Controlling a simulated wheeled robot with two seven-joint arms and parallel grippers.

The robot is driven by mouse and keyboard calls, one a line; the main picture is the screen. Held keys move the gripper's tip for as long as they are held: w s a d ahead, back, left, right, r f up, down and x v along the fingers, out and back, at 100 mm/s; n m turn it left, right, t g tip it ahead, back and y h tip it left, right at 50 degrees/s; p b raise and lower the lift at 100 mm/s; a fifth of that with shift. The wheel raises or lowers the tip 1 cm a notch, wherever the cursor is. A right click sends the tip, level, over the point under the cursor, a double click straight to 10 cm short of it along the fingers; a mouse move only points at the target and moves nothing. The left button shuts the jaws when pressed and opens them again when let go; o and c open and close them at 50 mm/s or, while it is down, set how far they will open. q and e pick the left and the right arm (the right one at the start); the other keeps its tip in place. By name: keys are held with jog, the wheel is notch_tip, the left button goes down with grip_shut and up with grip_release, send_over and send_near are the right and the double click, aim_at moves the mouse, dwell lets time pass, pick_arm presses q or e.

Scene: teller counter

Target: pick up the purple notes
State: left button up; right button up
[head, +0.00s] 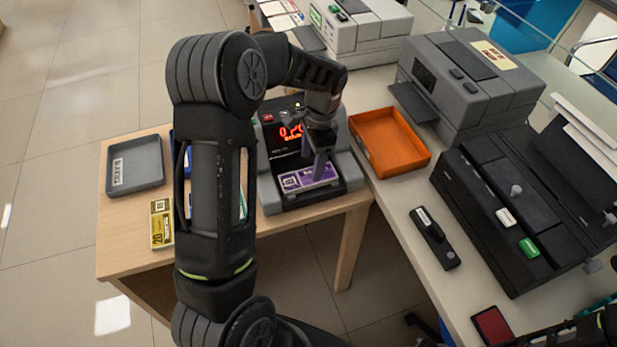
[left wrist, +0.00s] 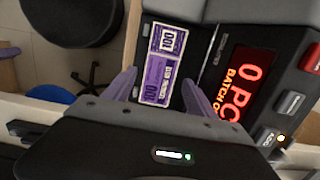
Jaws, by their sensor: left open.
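The purple notes (head: 308,178) lie on the front tray of a grey note counter (head: 349,173) with a red lit display. In the left wrist view the purple notes (left wrist: 163,64) show as a bundle marked 100. My left gripper (head: 320,168) is above the notes, pointing down. In the left wrist view its two purple-grey fingers (left wrist: 160,92) are apart, one on each side of the near end of the notes. The gripper is open and holds nothing. I cannot tell how far the fingertips are above the tray. My right gripper is not clearly in view.
A grey tray (head: 135,166) and a yellow note bundle (head: 161,223) are on the wooden table at left. An orange tray (head: 390,142) stands right of the counter. Grey and black machines (head: 470,85) fill the right desk. A black stamp-like device (head: 435,238) lies nearer me.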

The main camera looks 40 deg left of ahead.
aim_at(308, 176)
pick_arm(q)
jog(key=f, duration=0.1)
jog(key=f+p, duration=0.1)
jog(key=f, duration=0.2)
jog(key=shift+s+a+f+p, duration=0.2)
jog(key=shift+a+f+p, duration=0.1)
jog(key=shift+p, duration=0.05)
jog(key=shift+f, duration=0.3)
jog(key=c, duration=1.4)
jog(key=shift+o, duration=0.2)
notch_tip(308, 176, up, 10)
jog(key=b, duration=0.1)
jog(key=shift+b, duration=0.4)
